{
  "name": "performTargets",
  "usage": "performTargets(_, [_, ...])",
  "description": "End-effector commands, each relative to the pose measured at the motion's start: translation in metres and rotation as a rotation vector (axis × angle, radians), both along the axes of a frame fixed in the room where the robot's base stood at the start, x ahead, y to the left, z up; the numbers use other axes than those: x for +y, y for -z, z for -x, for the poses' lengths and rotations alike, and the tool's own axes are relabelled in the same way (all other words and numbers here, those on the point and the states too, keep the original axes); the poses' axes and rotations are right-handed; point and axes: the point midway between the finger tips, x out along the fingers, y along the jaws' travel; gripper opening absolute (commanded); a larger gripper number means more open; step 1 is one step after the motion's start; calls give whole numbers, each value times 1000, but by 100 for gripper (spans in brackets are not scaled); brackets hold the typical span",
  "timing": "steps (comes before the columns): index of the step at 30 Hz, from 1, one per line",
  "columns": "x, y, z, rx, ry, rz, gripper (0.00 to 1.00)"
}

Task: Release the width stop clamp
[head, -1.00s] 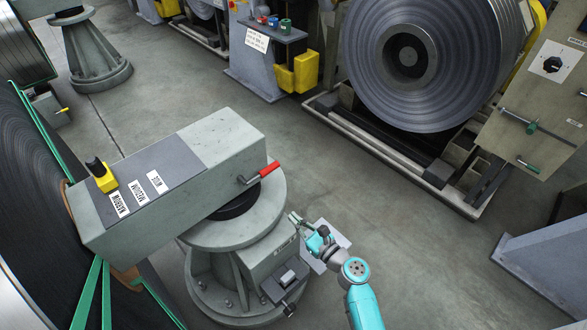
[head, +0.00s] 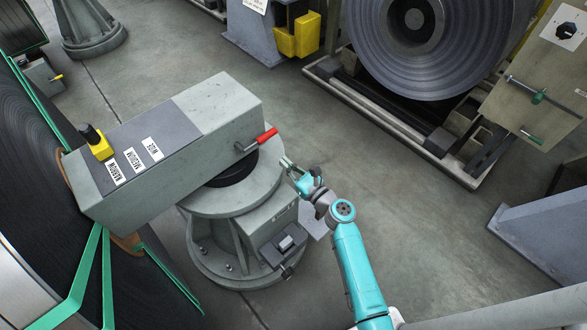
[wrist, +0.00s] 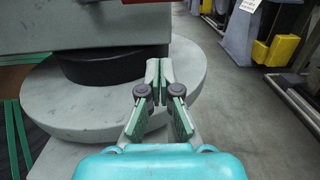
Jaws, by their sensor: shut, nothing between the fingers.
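A yellow block with a black knob (head: 97,143) sits on the grey top strip of the arm-like housing (head: 215,110), at its far left end. It stands beside the NARROW label (head: 115,173); the MEDIUM and WIDE labels lie further right. A red-handled lever (head: 262,138) sticks out of the housing's right side. I cannot tell which of these is the clamp. My gripper (head: 288,163) is shut and empty, below and right of the red handle and apart from it. In the wrist view my shut fingers (wrist: 158,72) point at the round pedestal plate (wrist: 110,103); neither knob nor handle shows there.
The pedestal (head: 235,245) carries a small box with a latch-like fitting (head: 285,245) below my gripper. A large strip coil (head: 35,190) with green bands stands close at left. Another coil (head: 432,50) stands on a base at upper right. The floor between is clear.

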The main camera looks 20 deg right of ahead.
Motion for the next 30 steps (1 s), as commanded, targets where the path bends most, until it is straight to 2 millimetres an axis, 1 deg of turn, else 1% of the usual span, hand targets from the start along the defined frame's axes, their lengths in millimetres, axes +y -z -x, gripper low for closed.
performTargets(1, [4, -1, -10, -1, -3, 1, 0])
performTargets(3, [7, -2, -21, -1, -2, 1, 0])
performTargets(9, [16, -4, -49, -1, -1, 1, 0])
performTargets(15, [17, -29, -51, -2, 0, 2, 0])
performTargets(19, [17, -37, -52, 0, 0, 1, 0])
performTargets(24, [17, -41, -53, 1, 0, 0, 0])
performTargets(30, [17, -42, -53, 1, 0, 0, 0])
